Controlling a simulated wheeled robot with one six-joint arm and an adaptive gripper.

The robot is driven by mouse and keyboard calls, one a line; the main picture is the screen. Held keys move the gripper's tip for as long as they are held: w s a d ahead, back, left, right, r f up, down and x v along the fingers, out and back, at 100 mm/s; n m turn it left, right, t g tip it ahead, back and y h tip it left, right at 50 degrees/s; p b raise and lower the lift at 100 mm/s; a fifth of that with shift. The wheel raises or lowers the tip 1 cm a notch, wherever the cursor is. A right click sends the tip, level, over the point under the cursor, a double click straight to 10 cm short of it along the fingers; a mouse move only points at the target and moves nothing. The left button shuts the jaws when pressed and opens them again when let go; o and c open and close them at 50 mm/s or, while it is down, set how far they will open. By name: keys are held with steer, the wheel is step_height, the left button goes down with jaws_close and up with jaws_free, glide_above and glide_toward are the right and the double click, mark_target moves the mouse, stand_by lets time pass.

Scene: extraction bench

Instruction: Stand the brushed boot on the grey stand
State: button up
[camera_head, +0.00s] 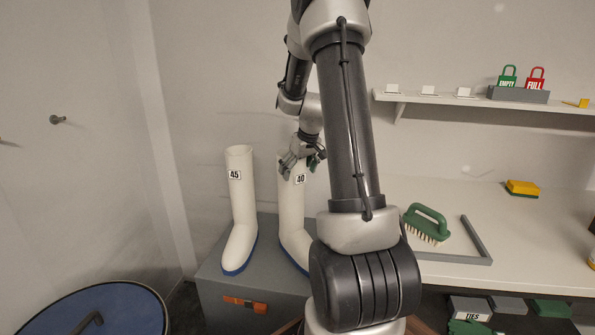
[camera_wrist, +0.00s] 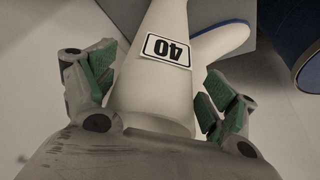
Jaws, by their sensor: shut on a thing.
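A white boot with a blue sole, labelled 40 (camera_head: 291,210), is upright on the grey stand (camera_head: 215,269), partly hidden by my arm. My gripper (camera_head: 302,160) is at the top of its shaft and shut on it. In the wrist view my gripper (camera_wrist: 155,90) has a green-padded finger on each side of the boot 40 shaft (camera_wrist: 155,85), label facing the camera. A matching boot labelled 45 (camera_head: 241,205) stands upright to its left on the same stand. I cannot tell by sight which boot was brushed.
A green brush (camera_head: 427,222) lies on the white counter (camera_head: 470,195) beside a grey edging. A yellow-green sponge (camera_head: 522,188) is further back. A shelf (camera_head: 440,98) above holds green EMPTY and red FULL padlock-shaped tags. A round blue-lidded bin (camera_head: 120,308) stands front left.

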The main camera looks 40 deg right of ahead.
steer(key=o, duration=1.9)
steer(key=s+a+r, duration=0.3)
steer(key=s+r, duration=0.1)
steer(key=r, duration=0.3)
steer(key=s+a+r, duration=0.3)
steer(key=s+r, duration=0.1)
steer(key=r, duration=0.4)
steer(key=shift+n, duration=0.3)
steer(key=s+a, duration=0.4)
steer(key=s, duration=0.3)
steer(key=s+a, duration=0.5)
steer(key=s, duration=0.2)
steer(key=s+a, duration=0.5)
steer(key=s, duration=0.2)
steer(key=shift+s+r, duration=0.3)
steer(key=shift+r, duration=0.1)
